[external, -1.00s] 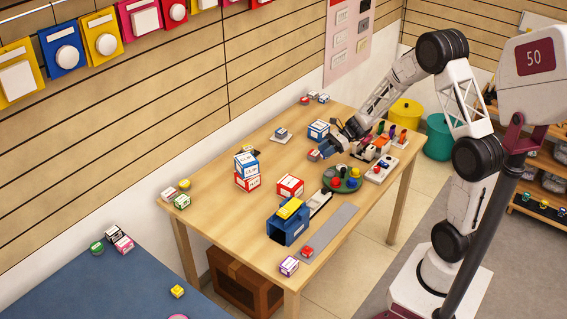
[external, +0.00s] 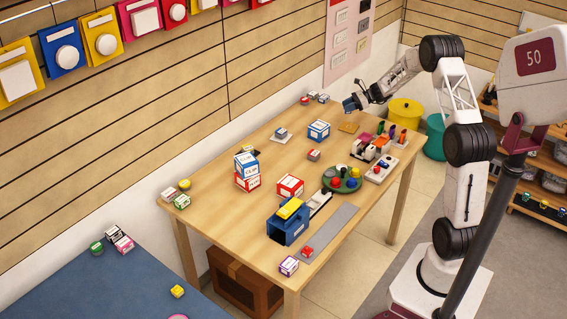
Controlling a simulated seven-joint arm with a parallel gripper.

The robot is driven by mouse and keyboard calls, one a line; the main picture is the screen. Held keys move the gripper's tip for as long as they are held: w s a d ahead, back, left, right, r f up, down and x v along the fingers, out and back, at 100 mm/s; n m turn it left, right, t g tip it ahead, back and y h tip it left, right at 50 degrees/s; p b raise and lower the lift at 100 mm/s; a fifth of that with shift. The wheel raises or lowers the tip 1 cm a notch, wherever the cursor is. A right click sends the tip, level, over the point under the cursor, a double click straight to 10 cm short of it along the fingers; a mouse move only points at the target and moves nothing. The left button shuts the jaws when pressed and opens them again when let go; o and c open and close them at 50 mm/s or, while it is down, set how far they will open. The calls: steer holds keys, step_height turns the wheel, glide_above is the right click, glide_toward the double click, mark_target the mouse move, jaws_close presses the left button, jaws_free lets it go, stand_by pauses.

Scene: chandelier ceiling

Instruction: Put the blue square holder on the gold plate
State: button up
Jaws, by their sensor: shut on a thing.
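My gripper (external: 356,102) is raised above the far right part of the table, shut on a small blue thing (external: 349,105) that looks like the blue square holder. Its exact shape is too small to make out.
A blue-and-white box (external: 319,131) and a small red-and-grey box (external: 314,155) stand left of the plate. A rack of coloured items (external: 392,135) is to its right. A green round tray (external: 342,180) and a blue housing (external: 288,222) are nearer.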

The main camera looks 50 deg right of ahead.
steer(key=d, duration=0.3)
steer(key=shift+d+r, duration=0.1)
steer(key=shift+d, duration=0.1)
steer(key=shift+h, duration=0.3)
glide_above(349, 127)
steer(key=shift+d+f, duration=0.1)
steer(key=shift+f, duration=3.05)
steer(key=shift+f, duration=1.85)
steer(key=shift+f, duration=0.15)
steer(key=o, duration=0.9)
